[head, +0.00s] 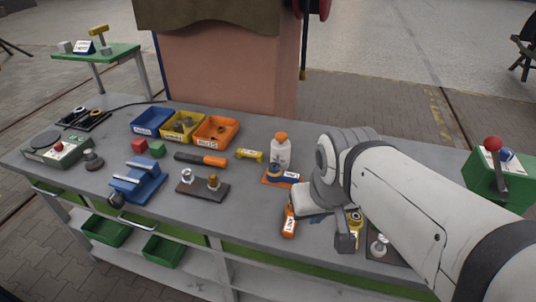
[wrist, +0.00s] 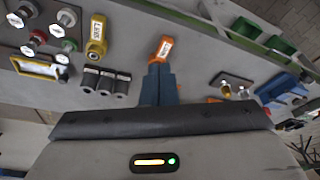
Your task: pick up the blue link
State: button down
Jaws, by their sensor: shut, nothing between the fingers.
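A blue piece with a white label (head: 284,175), which looks like the blue link, lies on an orange pad (head: 268,182) in front of the white bottle in the head view. Its label is too small to read. In the wrist view I do not see the blue piece; my gripper's body covers that area. My gripper (wrist: 158,72) is shut and empty, its slate-blue fingers over the bench. In the wrist view an orange link (wrist: 162,47) shows just beyond the fingertips, and a yellow link (wrist: 96,38) lies to the left. The head view mostly hides the fingers behind my wrist.
The white bottle with an orange cap (head: 281,152) stands directly behind the pad. A yellow labelled piece (head: 249,155) lies to the left. A dark plate with two fittings (head: 202,190) and an orange-handled tool (head: 200,159) are farther left. Bins (head: 216,131) stand at the back.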

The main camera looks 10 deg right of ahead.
aim_at(286, 176)
jog(key=z, duration=2.2)
jog(key=k, duration=1.05)
jog(key=u, duration=1.25)
jog(key=i, duration=0.95)
jog(key=u, duration=0.1)
